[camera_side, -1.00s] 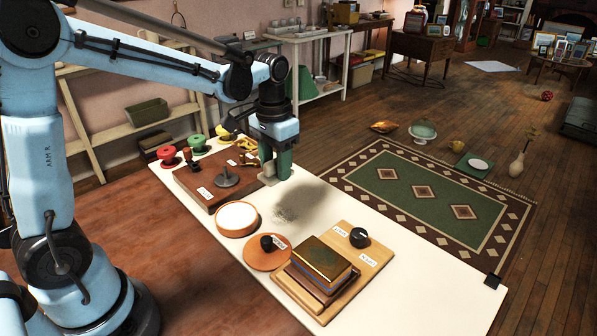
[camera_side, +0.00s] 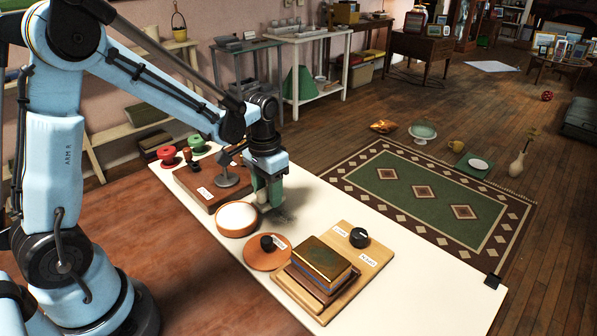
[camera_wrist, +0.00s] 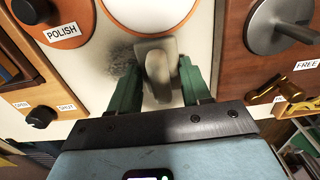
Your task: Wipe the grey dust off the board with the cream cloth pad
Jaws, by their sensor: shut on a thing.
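My gripper (camera_side: 268,200) is shut on the cream cloth pad, low over the cream board (camera_side: 440,285). In the wrist view the pad (camera_wrist: 160,66) sits between the two green fingers of my gripper (camera_wrist: 158,78) and looks greyish in shade. Grey dust (camera_wrist: 121,62) lies on the board just left of the pad in that view. In the side view a speckled patch of dust (camera_side: 287,215) shows just right of and below the fingers. The pad's underside is hidden, and I cannot tell whether it touches the board.
A round white-topped dish (camera_side: 237,217) stands close left of my gripper. An orange disc (camera_side: 262,258) with a black knob, stacked books (camera_side: 322,262) on a wooden panel, and a brown box (camera_side: 205,190) with a grey disc are nearby. The board's right end is clear.

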